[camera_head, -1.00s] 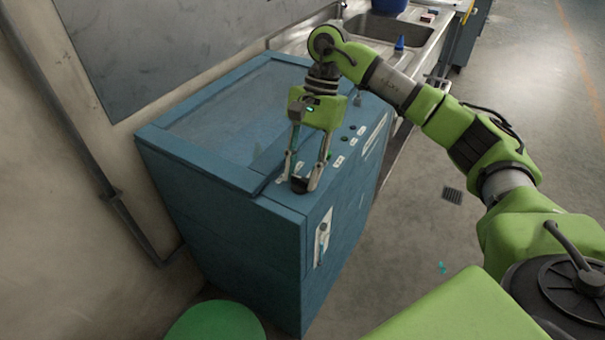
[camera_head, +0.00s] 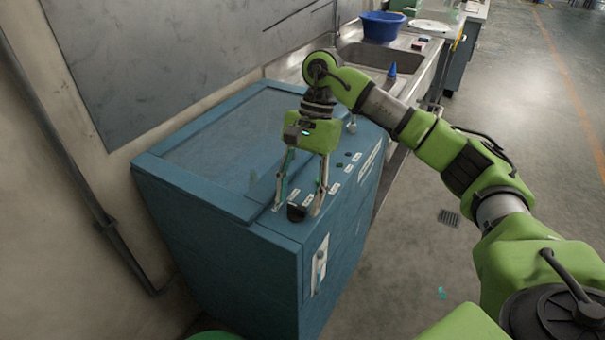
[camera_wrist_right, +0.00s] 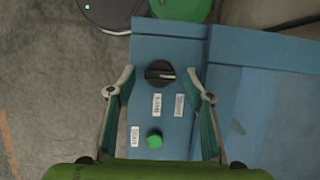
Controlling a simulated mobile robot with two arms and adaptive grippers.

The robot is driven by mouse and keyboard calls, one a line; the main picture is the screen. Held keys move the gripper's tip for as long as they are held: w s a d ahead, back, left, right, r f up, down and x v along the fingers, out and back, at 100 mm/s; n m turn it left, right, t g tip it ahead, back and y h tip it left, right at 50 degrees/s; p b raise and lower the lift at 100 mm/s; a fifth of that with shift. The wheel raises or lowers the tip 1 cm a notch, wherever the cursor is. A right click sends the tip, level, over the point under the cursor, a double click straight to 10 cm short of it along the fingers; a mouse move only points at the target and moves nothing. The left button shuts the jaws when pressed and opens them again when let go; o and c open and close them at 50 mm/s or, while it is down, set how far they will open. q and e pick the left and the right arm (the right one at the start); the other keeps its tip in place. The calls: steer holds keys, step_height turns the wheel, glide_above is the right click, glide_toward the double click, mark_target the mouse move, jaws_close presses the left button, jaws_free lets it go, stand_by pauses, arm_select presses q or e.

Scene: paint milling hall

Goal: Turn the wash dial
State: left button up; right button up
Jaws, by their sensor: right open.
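The wash dial (camera_wrist_right: 160,73) is a round black knob with a pale pointer mark, on the blue cabinet's top control strip near its front corner. In the wrist view its mark points right. It also shows in the head view (camera_head: 297,213), low between the fingertips. My right gripper (camera_head: 298,208) points down and is open, one finger on each side of the dial. In the wrist view both fingers of that gripper (camera_wrist_right: 161,82) look apart from the knob, with gaps at both sides. My left gripper is not in view.
The blue cabinet (camera_head: 225,240) stands against the wall. A green button (camera_wrist_right: 154,139) and small white labels (camera_wrist_right: 157,105) lie near the dial. A lever plate (camera_head: 320,262) is on the cabinet front. A sink (camera_head: 370,55) with a blue basin (camera_head: 383,26) lies behind.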

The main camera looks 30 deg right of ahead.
steer(key=v, duration=1.1)
stand_by(0.3)
